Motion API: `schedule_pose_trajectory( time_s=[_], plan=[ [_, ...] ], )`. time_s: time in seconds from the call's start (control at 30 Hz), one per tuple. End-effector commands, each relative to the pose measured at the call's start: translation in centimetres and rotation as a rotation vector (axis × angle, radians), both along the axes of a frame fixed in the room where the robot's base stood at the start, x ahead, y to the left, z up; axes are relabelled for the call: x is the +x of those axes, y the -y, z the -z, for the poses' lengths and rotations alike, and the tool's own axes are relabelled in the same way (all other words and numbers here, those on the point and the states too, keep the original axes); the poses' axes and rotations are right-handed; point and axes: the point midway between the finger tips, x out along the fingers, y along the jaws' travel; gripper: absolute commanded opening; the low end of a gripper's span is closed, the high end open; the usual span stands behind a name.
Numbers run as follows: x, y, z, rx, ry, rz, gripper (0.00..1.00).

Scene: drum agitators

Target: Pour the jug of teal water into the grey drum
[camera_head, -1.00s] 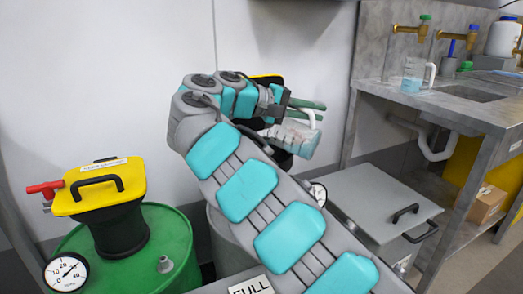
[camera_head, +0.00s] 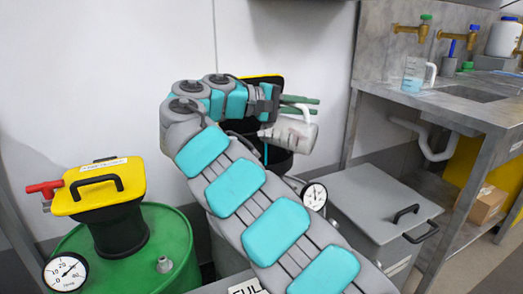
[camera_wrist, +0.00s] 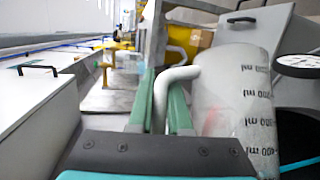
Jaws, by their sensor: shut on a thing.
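My gripper (camera_head: 300,105) is shut on the white handle of a clear, greyish jug (camera_head: 290,134). The wrist view shows the green fingers (camera_wrist: 160,100) around that handle and printed ml marks on the jug (camera_wrist: 240,95). The jug is tipped on its side, mouth toward the left in the head view. A thin teal stream (camera_head: 265,154) falls from its mouth. The grey drum (camera_head: 222,252) is mostly hidden behind my arm, with a black, yellow-topped agitator (camera_head: 262,78) above it. Where the stream lands is hidden. Little water is visible in the jug.
A green drum (camera_head: 180,240) with a yellow-topped agitator (camera_head: 105,190) stands at left. A pressure gauge (camera_head: 314,196) is beside the grey drum. A grey lidded box (camera_head: 375,200) is to the right. Another jug (camera_head: 413,75) stands on the sink counter (camera_head: 460,105).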

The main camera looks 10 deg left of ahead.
Motion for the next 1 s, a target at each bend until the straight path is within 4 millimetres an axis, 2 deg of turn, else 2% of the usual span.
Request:
schedule_pose_trajectory(
  time_s=[0.37, 0.73, 1.0],
  plan=[
    [-0.7, 2.4, 1.0, 0.133, 0.052, 0.008, 0.00],
    [-0.9, 2.7, 1.2, 0.157, 0.058, 0.005, 0.00],
    [-1.2, 3.9, 1.3, 0.209, 0.075, 0.005, 0.00]
  ],
)
